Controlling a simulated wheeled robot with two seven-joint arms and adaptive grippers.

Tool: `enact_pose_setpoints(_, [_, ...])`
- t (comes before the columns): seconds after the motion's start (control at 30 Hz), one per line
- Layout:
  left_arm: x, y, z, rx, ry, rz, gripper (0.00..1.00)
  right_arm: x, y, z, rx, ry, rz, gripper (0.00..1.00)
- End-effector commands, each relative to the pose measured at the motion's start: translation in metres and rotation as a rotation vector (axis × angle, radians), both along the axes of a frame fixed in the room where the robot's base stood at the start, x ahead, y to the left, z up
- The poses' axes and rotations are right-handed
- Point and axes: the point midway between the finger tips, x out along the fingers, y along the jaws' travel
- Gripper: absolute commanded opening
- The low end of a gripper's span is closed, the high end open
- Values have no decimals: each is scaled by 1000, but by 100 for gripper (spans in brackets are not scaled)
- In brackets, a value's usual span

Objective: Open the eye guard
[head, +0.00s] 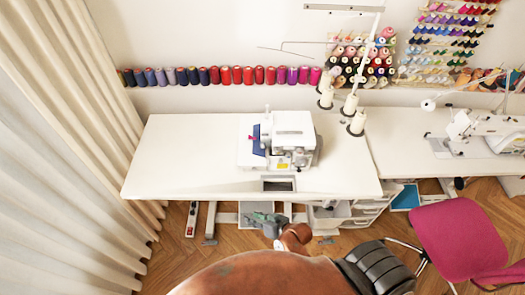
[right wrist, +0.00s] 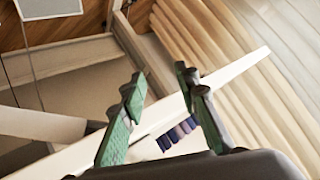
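The white sewing machine (head: 292,132) stands on the white table, with a blue part on its left side and a grey, partly see-through part at its front right. The eye guard is too small to make out clearly, so I cannot tell whether it is open. My right gripper (head: 263,219) is in front of and below the table's front edge, apart from the machine. In the right wrist view its two green-padded fingers (right wrist: 159,82) are spread with nothing between them. The machine does not show in that view. My left gripper is not in view.
The white table (head: 180,155) has bare room left of the machine. Thread cones (head: 357,122) stand at its back right. A second machine (head: 485,132) is on the right table. A pink chair (head: 458,238) stands at lower right. Beige curtains (head: 70,130) hang at left.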

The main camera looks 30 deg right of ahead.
Motion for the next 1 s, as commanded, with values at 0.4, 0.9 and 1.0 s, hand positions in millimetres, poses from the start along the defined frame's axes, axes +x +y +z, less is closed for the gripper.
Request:
enact_pose_setpoints(0.4, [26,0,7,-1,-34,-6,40,124,-15,202,661,-694,-492,29])
enact_pose_setpoints(0.9, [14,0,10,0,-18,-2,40,116,-100,183,1059,-781,-1267,29])
enact_pose_setpoints(1.0, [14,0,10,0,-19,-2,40,122,-106,181,1062,-777,-1281,29])
